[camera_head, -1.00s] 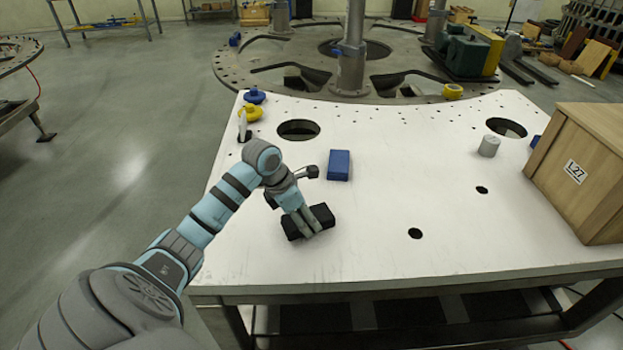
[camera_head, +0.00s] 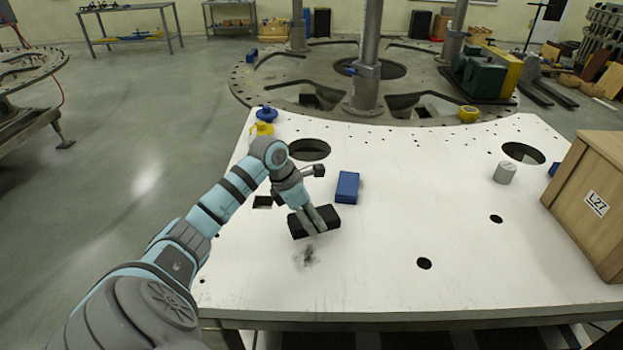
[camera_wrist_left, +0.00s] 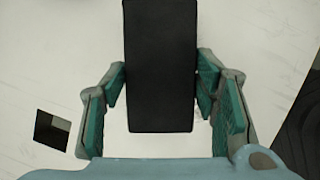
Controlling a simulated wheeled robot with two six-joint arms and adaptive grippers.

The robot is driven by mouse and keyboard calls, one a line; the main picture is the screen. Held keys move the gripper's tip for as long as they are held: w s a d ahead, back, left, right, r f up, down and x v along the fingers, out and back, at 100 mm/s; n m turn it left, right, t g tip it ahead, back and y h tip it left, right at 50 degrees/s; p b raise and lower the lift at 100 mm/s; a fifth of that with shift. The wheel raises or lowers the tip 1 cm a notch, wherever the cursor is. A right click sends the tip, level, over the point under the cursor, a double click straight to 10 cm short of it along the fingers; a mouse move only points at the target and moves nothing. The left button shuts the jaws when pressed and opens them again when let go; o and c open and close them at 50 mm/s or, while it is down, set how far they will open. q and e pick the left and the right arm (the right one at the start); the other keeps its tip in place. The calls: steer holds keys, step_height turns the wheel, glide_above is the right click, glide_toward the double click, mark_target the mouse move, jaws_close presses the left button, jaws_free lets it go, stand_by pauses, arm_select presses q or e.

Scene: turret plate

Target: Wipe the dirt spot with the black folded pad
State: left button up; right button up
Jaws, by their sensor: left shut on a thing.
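The black folded pad (camera_head: 326,219) is held in my left gripper (camera_head: 314,220), whose fingers are shut on its two sides. In the left wrist view the pad (camera_wrist_left: 160,70) lies between the two fingers (camera_wrist_left: 160,95). The dirt spot (camera_head: 308,256) is a dark grey smudge on the white plate (camera_head: 470,260), just in front of the pad in the head view. The pad is close to the plate; I cannot tell whether it touches. My right gripper is in neither view.
A blue block (camera_head: 347,187) lies just behind and right of the pad. A wooden crate (camera_head: 590,195) stands at the right edge and a grey cylinder (camera_head: 504,173) near it. The plate has large holes (camera_head: 309,149) and small ones (camera_head: 424,263). Its front middle is clear.

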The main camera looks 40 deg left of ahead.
mark_target(310, 218)
arm_select(q)
step_height(310, 218, up, 2)
steer(key=shift+p, duration=0.5)
steer(key=shift+r+p, duration=0.75)
steer(key=shift+r, duration=0.3)
